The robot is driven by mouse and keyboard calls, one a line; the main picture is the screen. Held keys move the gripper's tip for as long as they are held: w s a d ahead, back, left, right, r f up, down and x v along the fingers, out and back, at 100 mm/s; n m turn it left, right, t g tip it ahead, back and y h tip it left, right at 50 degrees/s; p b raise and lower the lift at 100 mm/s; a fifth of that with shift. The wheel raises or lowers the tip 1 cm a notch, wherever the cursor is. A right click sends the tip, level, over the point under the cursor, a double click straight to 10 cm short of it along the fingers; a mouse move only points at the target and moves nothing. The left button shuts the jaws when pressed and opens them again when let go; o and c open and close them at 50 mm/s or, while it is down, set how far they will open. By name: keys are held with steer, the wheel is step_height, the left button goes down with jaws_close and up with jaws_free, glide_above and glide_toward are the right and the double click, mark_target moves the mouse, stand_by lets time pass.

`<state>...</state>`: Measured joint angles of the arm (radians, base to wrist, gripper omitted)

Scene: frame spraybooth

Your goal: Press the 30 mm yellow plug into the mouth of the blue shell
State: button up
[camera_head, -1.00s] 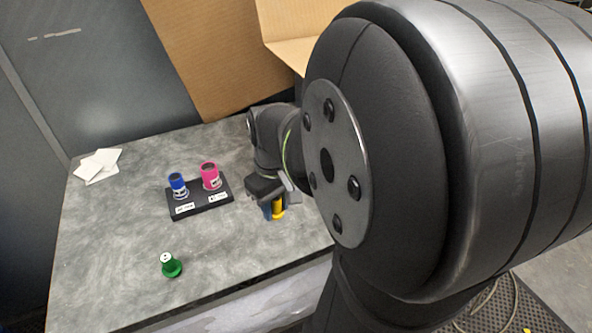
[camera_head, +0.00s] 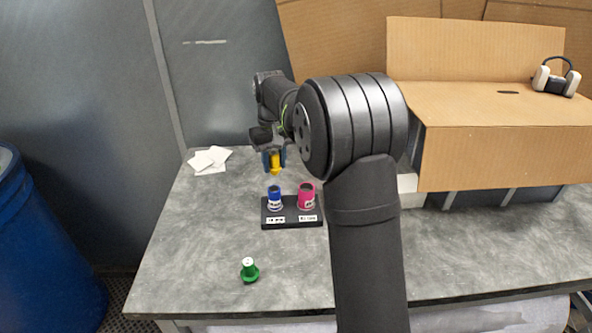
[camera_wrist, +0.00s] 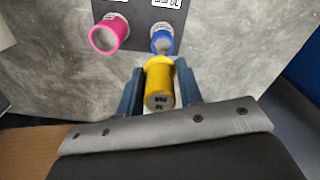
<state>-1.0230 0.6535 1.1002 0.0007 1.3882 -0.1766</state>
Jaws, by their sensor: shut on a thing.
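My gripper (camera_head: 274,158) is shut on the yellow plug (camera_head: 275,163). The wrist view shows the plug (camera_wrist: 159,85) between the two blue fingers, with its wider flange toward the shells and a printed label on its body. The blue shell (camera_head: 274,196) stands upright on the left of a black base (camera_head: 292,222), its mouth open and dark at the top. In the wrist view the blue shell (camera_wrist: 162,40) is just beyond the plug. In the head view the plug is above and behind the blue shell, apart from it.
A pink shell (camera_head: 307,196) stands beside the blue one on the base. A green plug (camera_head: 249,270) stands on the grey table (camera_head: 190,260) nearer the front. White cards (camera_head: 209,160) lie at the back left. A cardboard box (camera_head: 500,155) is at right, a blue barrel (camera_head: 40,250) at left.

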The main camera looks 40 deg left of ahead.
steer(key=shift+a, duration=0.3)
steer(key=shift+f, duration=2.4)
steer(key=shift+f, duration=1.45)
steer(key=o, duration=1)
steer(key=shift+o, duration=0.2)
steer(key=shift+r, duration=0.1)
